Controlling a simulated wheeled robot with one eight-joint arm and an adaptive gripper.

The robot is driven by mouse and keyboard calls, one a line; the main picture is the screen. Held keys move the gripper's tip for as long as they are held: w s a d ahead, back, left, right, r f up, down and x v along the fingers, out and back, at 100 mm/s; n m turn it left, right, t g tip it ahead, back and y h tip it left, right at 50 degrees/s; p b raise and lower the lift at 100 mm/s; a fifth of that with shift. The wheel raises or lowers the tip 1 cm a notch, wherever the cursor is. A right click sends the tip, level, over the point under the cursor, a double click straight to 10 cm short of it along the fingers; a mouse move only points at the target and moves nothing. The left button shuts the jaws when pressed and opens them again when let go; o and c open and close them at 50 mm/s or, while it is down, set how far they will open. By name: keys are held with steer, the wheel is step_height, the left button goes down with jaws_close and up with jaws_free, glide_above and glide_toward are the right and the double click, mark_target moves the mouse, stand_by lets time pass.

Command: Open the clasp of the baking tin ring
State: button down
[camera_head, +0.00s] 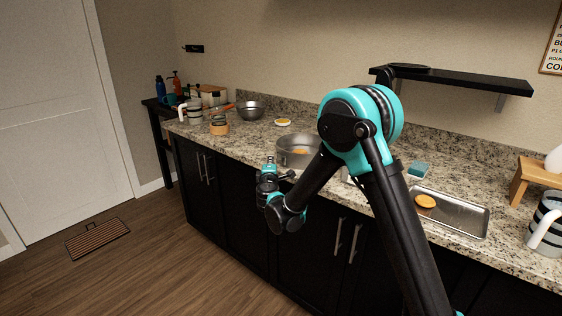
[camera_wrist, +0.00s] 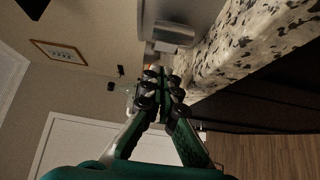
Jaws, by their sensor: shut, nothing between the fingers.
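The baking tin ring (camera_head: 296,151) is a round grey metal tin on the granite counter, with something orange inside. My arm covers part of its right side in the head view. My gripper (camera_head: 270,161) is in front of the counter edge, left of the tin's near side. In the wrist view my gripper (camera_wrist: 162,84) is shut and empty, its fingertips together. A grey metal surface there, with a pale block, looks like the tin ring (camera_wrist: 182,12) and lies beyond the fingertips. I cannot make out the clasp clearly. I see no contact between gripper and tin.
A metal tray (camera_head: 463,217) with an orange-topped item is at the right. A striped mug (camera_head: 547,222) and a wooden stand (camera_head: 533,177) are further right. A metal bowl (camera_head: 251,110) and several small items stand at the back left.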

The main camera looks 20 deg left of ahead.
steer(key=shift+w+a, duration=0.4)
steer(key=shift+w, duration=0.1)
steer(key=shift+w+a, duration=0.3)
steer(key=shift+w, duration=0.1)
steer(key=shift+w, duration=0.2)
steer(key=shift+w+a, duration=0.2)
steer(key=shift+w, duration=0.15)
stand_by(0.3)
steer(key=shift+w, duration=0.1)
steer(key=shift+w, duration=0.45)
